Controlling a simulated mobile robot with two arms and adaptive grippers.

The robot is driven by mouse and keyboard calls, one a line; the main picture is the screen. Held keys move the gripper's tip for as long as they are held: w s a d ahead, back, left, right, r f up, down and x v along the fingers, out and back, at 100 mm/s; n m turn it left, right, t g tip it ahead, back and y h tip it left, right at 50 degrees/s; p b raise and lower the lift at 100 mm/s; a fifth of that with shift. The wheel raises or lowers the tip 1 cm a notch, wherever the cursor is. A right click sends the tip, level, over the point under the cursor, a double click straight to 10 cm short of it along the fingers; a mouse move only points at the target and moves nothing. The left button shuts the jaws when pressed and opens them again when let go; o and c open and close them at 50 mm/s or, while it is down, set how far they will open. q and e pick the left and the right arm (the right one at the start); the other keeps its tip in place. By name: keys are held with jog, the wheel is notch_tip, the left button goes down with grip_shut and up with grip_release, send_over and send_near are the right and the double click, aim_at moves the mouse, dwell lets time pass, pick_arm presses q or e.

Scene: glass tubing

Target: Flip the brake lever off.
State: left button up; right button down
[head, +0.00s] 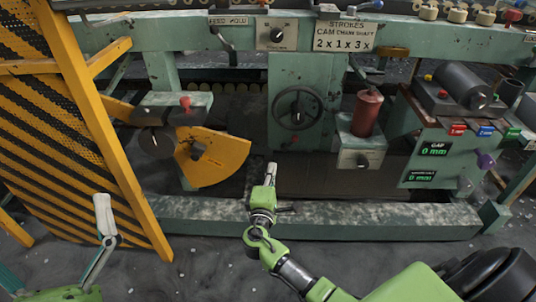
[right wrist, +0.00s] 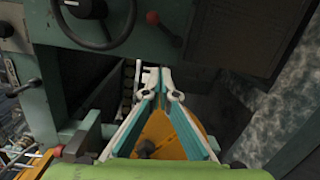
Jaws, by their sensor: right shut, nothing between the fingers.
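No label reading "brake" is legible, so I cannot tell for certain which lever it is. A red-knobbed lever (right wrist: 152,18) shows near the handwheel in the right wrist view, above the fingertips and apart from them. Another red knob (head: 185,102) stands on the left box in the head view. My right gripper (head: 271,171) is low in front of the machine, below the handwheel. Its fingertips meet with nothing between them in the right wrist view (right wrist: 159,77). My left gripper (head: 104,215) shows partly at lower left, its finger opening unclear.
The handwheel (head: 298,107) is above my right gripper. A yellow plate (head: 222,157) hangs left of it. The green lower beam (head: 370,220) crosses the front. A striped yellow guard (head: 45,125) stands at left. A red cylinder (head: 367,112) stands right of the handwheel.

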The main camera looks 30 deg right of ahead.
pick_arm(q)
jog(key=shift+s+a+r, duration=0.25)
jog(key=shift+s+r, duration=0.15)
jog(key=shift+r, duration=0.2)
pick_arm(e)
jog(key=shift+w+a+r, duration=0.15)
jog(key=shift+w+r, duration=0.1)
jog(key=shift+r, duration=0.35)
pick_arm(q)
jog(key=shift+s, duration=0.1)
pick_arm(e)
jog(key=shift+w, duration=0.1)
